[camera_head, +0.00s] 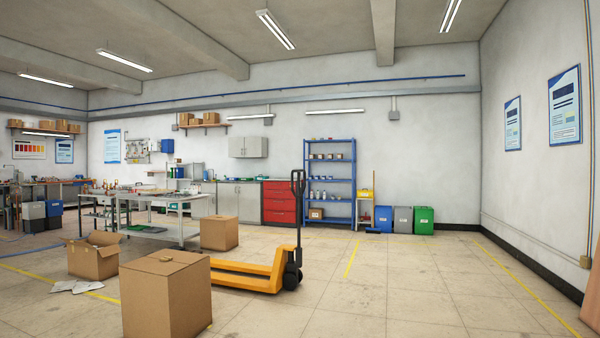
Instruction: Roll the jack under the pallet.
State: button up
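I cannot make out a pallet in this view. My gripper is not in view.
A large cardboard box (165,297) stands in front of the forks. An open box (93,256) with papers (76,287) beside it and another closed box (219,233) stand nearby. A workbench (145,203) is behind. The floor at right (420,290) is clear.

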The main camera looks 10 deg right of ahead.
aim_at(294, 276)
jog(key=i+l+z, duration=0.1)
jog(key=i+z, duration=0.4)
jog(key=i, duration=4.45)
jog(key=i+u, duration=0.1)
jog(key=i, duration=0.75)
jog(key=i+l+u, duration=0.1)
jog(key=i, duration=0.75)
jog(key=i+l+u, duration=0.15)
jog(key=i+u, duration=0.3)
jog(key=i+l+u, duration=0.2)
jog(key=u, duration=0.25)
jog(key=i+l+u, duration=0.55)
jog(key=l+u, duration=0.3)
jog(key=k+l+u, duration=0.1)
jog(key=l+u, duration=0.25)
jog(key=k+l+u, duration=0.15)
jog(key=u, duration=0.2)
jog(key=k+j, duration=0.55)
jog(key=i+z, duration=0.05)
